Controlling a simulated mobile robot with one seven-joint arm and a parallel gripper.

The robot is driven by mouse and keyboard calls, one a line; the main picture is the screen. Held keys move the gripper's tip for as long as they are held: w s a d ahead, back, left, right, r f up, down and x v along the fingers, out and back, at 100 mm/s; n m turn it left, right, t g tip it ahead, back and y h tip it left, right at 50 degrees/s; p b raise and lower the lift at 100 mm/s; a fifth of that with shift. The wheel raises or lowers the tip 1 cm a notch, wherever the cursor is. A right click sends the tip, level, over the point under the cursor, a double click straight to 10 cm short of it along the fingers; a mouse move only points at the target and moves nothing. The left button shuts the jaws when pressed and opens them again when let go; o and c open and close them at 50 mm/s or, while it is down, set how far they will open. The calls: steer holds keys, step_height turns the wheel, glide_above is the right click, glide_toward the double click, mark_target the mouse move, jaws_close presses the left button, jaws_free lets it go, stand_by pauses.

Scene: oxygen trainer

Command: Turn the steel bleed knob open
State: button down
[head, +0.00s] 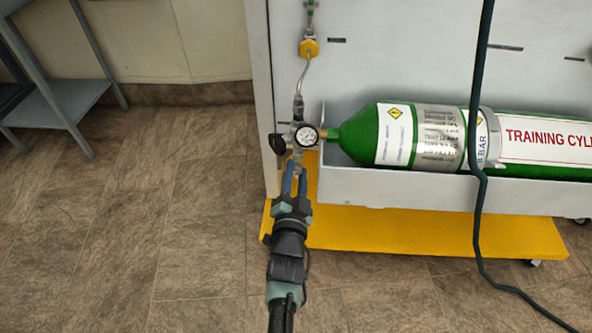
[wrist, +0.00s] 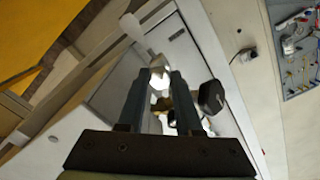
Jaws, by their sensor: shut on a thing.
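The regulator with its round white gauge (head: 306,136) sits at the neck of the green cylinder (head: 355,136). My gripper (head: 295,168) reaches it from below, its two blue-grey fingers pointing up at the underside. In the wrist view my gripper (wrist: 161,76) has its fingers on both sides of a bright steel part, the bleed knob (wrist: 160,80). The fingers hide much of the knob, and its turned position cannot be told. A black knob (head: 277,143) stands just left of the regulator; in the wrist view the black knob (wrist: 211,97) is right of the fingers.
A thin hose (head: 302,78) rises from the regulator to a yellow fitting (head: 309,48). The cylinder lies in a grey cradle (head: 400,190) above a yellow base (head: 420,233). A dark cable (head: 480,130) hangs at the right.

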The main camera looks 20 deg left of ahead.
steer(key=n+p, duration=0.1)
steer(key=n, duration=0.4)
steer(key=shift+n, duration=0.3)
steer(key=n, duration=0.5)
steer(key=shift+p, duration=0.4)
steer(key=shift+n, duration=0.3)
steer(key=c, duration=0.6)
jaws_free()
steer(key=shift+p+v, duration=3.05)
steer(key=shift+v, duration=3.5)
